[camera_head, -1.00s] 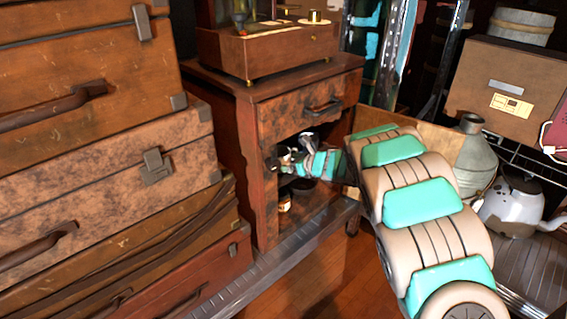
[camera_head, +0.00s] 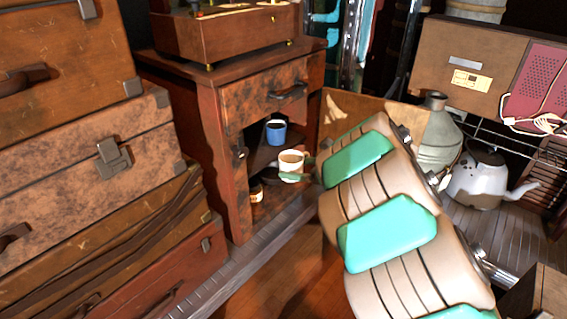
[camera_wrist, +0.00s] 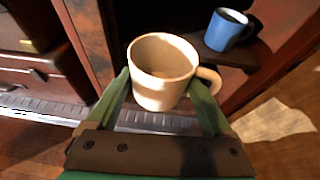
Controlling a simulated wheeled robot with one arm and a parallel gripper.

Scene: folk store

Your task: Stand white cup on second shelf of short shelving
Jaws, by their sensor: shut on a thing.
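The white cup (camera_head: 291,163) is upright, held in front of the opening of a small wooden cabinet (camera_head: 210,130). It fills the middle of the wrist view (camera_wrist: 160,90), with its handle to the right. My gripper (camera_wrist: 160,78) is shut on the cup, one green finger on each side of its body. In the head view only a bit of green finger (camera_head: 290,178) shows beneath the cup. A blue cup (camera_head: 276,132) with dark contents stands on a shelf inside the cabinet. I cannot tell which piece is the short shelving.
Stacked suitcases (camera_head: 90,150) crowd the left. A wooden box device (camera_head: 225,30) sits on the cabinet top. A small jar (camera_head: 256,193) is low in the cabinet. A grey jug (camera_head: 438,140) and a white kettle (camera_head: 480,180) stand at right. Bare wooden floor (camera_head: 275,270) lies in front.

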